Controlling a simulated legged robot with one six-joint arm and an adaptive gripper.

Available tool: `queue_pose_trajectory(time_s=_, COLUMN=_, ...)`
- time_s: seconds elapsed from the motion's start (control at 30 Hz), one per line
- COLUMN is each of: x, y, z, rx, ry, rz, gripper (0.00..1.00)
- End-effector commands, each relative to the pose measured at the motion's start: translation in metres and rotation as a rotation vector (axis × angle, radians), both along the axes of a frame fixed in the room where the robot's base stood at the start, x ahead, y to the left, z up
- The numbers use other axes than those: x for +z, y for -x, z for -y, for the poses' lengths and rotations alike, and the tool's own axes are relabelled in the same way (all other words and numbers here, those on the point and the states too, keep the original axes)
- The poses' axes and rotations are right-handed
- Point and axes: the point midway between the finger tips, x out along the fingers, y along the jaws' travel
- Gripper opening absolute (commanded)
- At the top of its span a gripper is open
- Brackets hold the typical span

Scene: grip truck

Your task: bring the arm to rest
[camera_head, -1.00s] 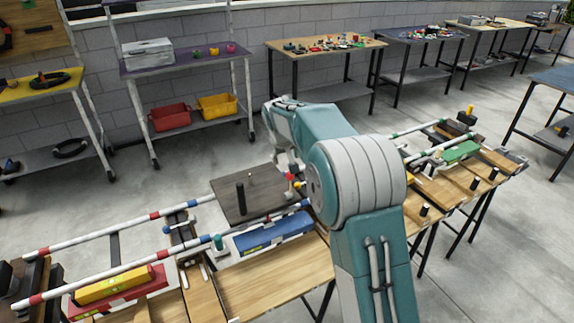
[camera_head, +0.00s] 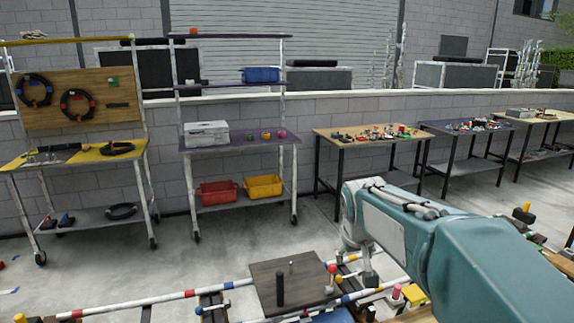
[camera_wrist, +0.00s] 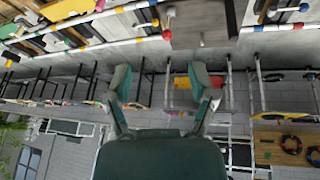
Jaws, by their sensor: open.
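My teal arm reaches in from the right of the head view, over the workbench. My gripper shows in the wrist view (camera_wrist: 163,92), with its two teal fingers spread apart and nothing between them. The wrist picture appears upside down, with the bench along its top edge. In the head view the gripper end points down beside a dark square board (camera_head: 272,300) with a black peg; its fingers are not clear there.
A striped rail (camera_head: 190,294) runs along the bench near the board. Behind, across open floor (camera_head: 190,262), stand a shelf rack with red (camera_head: 218,192) and yellow bins (camera_head: 263,187), a yellow-topped table (camera_head: 75,158), and a wooden table (camera_head: 365,133) with small parts.

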Motion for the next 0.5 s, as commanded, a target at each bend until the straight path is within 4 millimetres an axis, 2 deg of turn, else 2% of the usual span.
queue_pose_trajectory(time_s=0.03, x=0.007, y=0.020, z=0.002, rx=-0.005, ry=-0.007, rz=0.008, gripper=0.73)
queue_pose_trajectory(time_s=0.23, x=0.018, y=0.092, z=0.007, rx=-0.021, ry=-0.039, rz=0.025, gripper=0.73)
queue_pose_trajectory(time_s=0.5, x=0.007, y=0.186, z=0.010, rx=-0.043, ry=-0.083, rz=0.049, gripper=0.73)
